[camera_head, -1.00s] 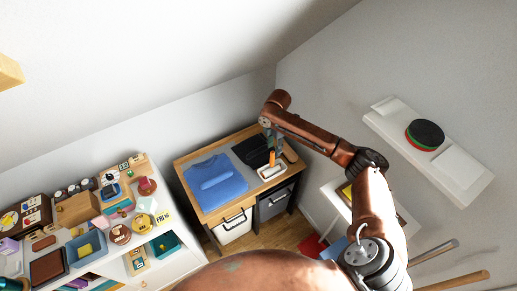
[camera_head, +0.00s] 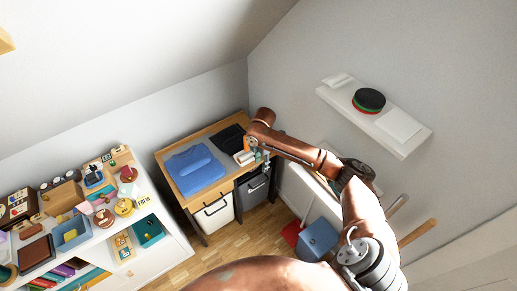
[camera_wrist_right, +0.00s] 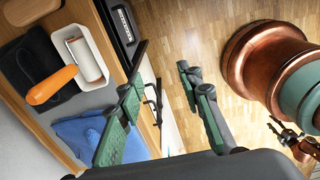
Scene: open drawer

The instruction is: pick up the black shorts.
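The black shorts (camera_head: 229,138) lie folded flat at the back right of the wooden desk (camera_head: 160,157), beside a blue folded garment (camera_head: 195,170). My right gripper (camera_head: 262,165) is by the desk's front right edge, apart from the shorts. In the wrist view its fingers (camera_wrist_right: 160,60) are spread and empty, with floor between them.
The white tray holds a lint roller with an orange handle (camera_wrist_right: 52,84). White (camera_head: 214,213) and dark grey (camera_head: 252,190) bins sit under the desk. A crowded white shelf (camera_head: 170,262) stands at left. A blue box (camera_head: 318,240) stands on the floor at right.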

